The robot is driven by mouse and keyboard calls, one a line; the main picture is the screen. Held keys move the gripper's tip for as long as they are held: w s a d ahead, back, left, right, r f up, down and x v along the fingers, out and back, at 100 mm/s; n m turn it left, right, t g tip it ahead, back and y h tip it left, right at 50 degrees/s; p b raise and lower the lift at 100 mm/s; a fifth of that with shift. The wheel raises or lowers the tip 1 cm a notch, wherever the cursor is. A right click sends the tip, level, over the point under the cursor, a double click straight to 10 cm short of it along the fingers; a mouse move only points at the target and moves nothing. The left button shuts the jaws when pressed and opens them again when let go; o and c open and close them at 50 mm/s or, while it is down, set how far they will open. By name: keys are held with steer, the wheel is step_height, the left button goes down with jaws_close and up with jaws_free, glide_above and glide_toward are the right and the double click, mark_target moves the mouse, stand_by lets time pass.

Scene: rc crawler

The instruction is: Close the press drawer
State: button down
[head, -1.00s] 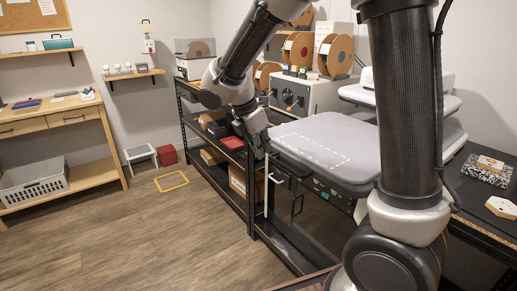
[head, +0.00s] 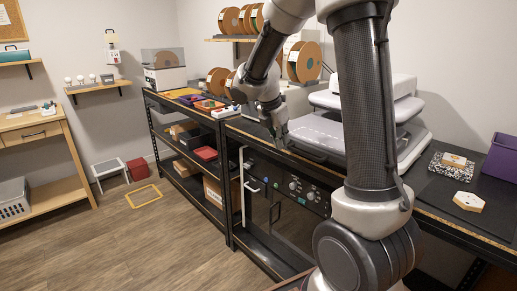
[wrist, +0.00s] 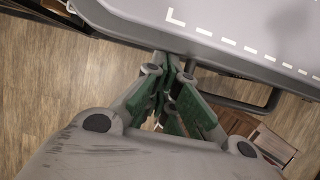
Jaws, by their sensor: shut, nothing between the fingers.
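The press (head: 352,101), white and grey, stands on the black bench at the back wall in the head view. Its grey drawer platen (head: 321,132) with a white dashed outline sticks out at the front-left, its back part under the press's upper body. In the wrist view the platen (wrist: 270,25) fills the top, with a dark handle bar (wrist: 238,103) along its front edge. My gripper (head: 281,142) is shut and empty at the platen's front-left edge. In the wrist view its fingertips (wrist: 172,66) are close against that edge; I cannot tell whether they touch.
A dark panel with knobs (head: 293,187) is below the bench top. A shelf rack (head: 185,130) with trays and boxes stands to the left. Hexagonal pieces (head: 468,202) and a purple bin (head: 501,157) are on the right. The wooden floor in front is open.

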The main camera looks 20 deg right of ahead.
mark_target(309, 126)
steer(key=w+d, duration=0.1)
steer(key=d, duration=0.3)
steer(key=w+d, duration=0.2)
steer(key=d, duration=0.3)
steer(key=w+d, duration=0.1)
steer(key=d, duration=0.4)
steer(key=shift+w+d, duration=0.25)
steer(key=shift+w, duration=0.15)
steer(key=shift+d, duration=0.2)
steer(key=shift+w+r, duration=0.1)
